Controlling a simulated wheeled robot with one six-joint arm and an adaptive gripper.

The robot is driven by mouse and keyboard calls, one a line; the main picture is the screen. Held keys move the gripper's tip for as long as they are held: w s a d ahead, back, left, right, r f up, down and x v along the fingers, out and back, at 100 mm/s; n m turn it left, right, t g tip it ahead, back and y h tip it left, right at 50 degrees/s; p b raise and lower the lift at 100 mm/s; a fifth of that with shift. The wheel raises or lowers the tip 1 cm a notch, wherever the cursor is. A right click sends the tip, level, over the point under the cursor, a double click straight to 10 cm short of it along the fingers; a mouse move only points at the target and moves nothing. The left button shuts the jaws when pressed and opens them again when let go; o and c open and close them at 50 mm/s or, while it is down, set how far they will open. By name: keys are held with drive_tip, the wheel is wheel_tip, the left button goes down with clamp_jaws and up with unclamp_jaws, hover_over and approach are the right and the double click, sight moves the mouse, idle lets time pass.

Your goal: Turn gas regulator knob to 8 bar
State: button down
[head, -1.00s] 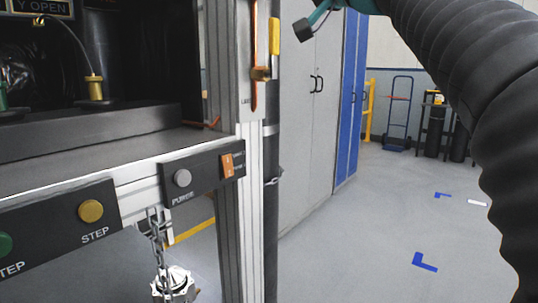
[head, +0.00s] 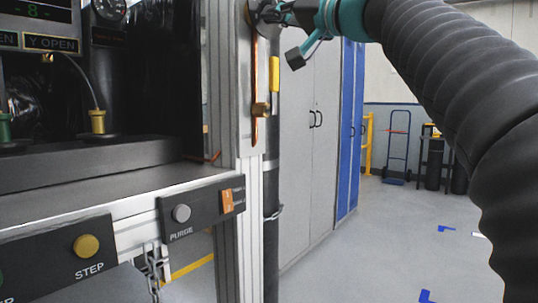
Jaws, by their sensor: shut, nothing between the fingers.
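My gripper (head: 278,14) is at the top of the head view, at the end of my teal wrist. It is shut, and its dark fingers are beside the upper part of the machine's post. A grey rounded part (head: 266,27) shows at the fingertips, partly hidden; I cannot tell whether it is the regulator knob or whether the fingers touch it. A round gauge (head: 110,8) is cut off at the top left.
The machine's ledge carries a PURGE button (head: 182,213), an orange switch (head: 227,201) and a yellow STEP button (head: 87,246). A green display (head: 40,11) is at the top left. Grey cabinets (head: 308,150) stand behind the post.

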drive_tip(key=shift+s, duration=0.1)
idle(0.5)
drive_tip(key=r+b+v, duration=0.1)
drive_tip(key=b+v, duration=0.1)
drive_tip(key=v, duration=0.4)
drive_tip(key=shift+b, duration=0.35)
drive_tip(key=shift+d+f, duration=0.1)
